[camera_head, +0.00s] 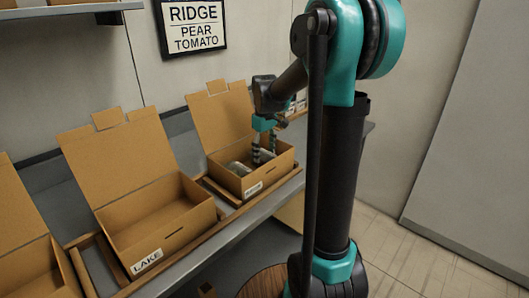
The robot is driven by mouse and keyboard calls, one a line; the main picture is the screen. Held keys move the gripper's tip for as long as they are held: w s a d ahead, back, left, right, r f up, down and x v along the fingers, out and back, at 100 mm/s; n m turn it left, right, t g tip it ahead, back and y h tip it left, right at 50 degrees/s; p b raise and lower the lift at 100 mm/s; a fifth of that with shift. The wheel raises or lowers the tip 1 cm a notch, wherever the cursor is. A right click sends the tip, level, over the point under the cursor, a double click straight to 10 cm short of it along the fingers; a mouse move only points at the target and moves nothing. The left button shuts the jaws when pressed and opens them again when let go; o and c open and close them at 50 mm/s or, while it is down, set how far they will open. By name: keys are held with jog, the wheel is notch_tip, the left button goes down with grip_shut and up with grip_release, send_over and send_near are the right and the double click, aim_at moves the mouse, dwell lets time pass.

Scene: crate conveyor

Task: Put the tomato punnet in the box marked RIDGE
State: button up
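My gripper (264,153) points down into the open cardboard box (269,181) at the right of the row. Its two fingers stand apart, with their tips inside the box. Pale greyish items (238,168) lie in this box, one left of the fingers and something pale at the fingertips. I cannot make out which is the tomato punnet, or whether the fingers grip anything. The box's front label (253,189) is too small to read surely. A wall sign (192,25) reads RIDGE, PEAR, TOMATO.
An open, empty box marked LAKE (185,236) stands in the middle, and another open box (30,275) is cut off at left. Wooden rails (240,212) run along the boxes. A shelf (60,9) hangs at upper left. Floor at right is clear.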

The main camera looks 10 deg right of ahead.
aim_at(264, 151)
notch_tip(264, 151, up, 12)
jog(key=shift+r, duration=0.15)
dwell(0.6)
